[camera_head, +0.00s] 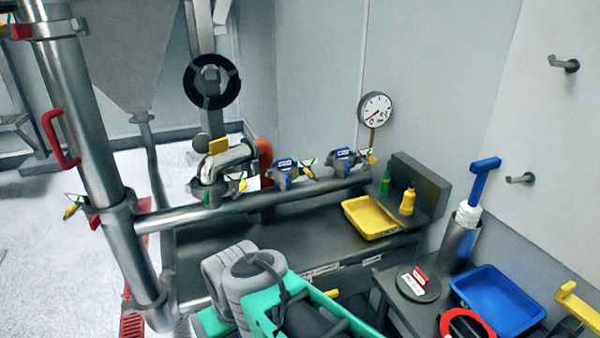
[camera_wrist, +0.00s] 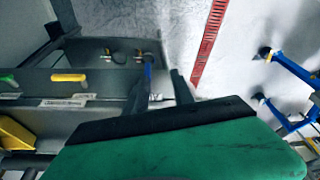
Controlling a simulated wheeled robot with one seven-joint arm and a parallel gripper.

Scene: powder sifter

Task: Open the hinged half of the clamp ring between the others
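Three metal clamp rings sit in a row along the horizontal pipe (camera_head: 250,203) in the head view. The middle clamp ring (camera_head: 285,174) has a blue label and a small yellow and white tag; whether its hinged half is open is too small to tell. The left clamp ring (camera_head: 210,190) sits at a bent pipe end, and the right clamp ring (camera_head: 345,161) is near the gauge. My gripper (camera_wrist: 161,74) shows in the wrist view with two dark fingers apart and nothing between them. It points towards the floor and bench, away from the clamps; its fingertips are not seen in the head view.
A round gauge (camera_head: 375,109) stands behind the right clamp. A yellow tray (camera_head: 352,222) lies on the bench below the pipe. A blue tray (camera_head: 500,300) and a metal cup (camera_head: 460,240) are at the right. A thick vertical pipe (camera_head: 85,110) stands at the left.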

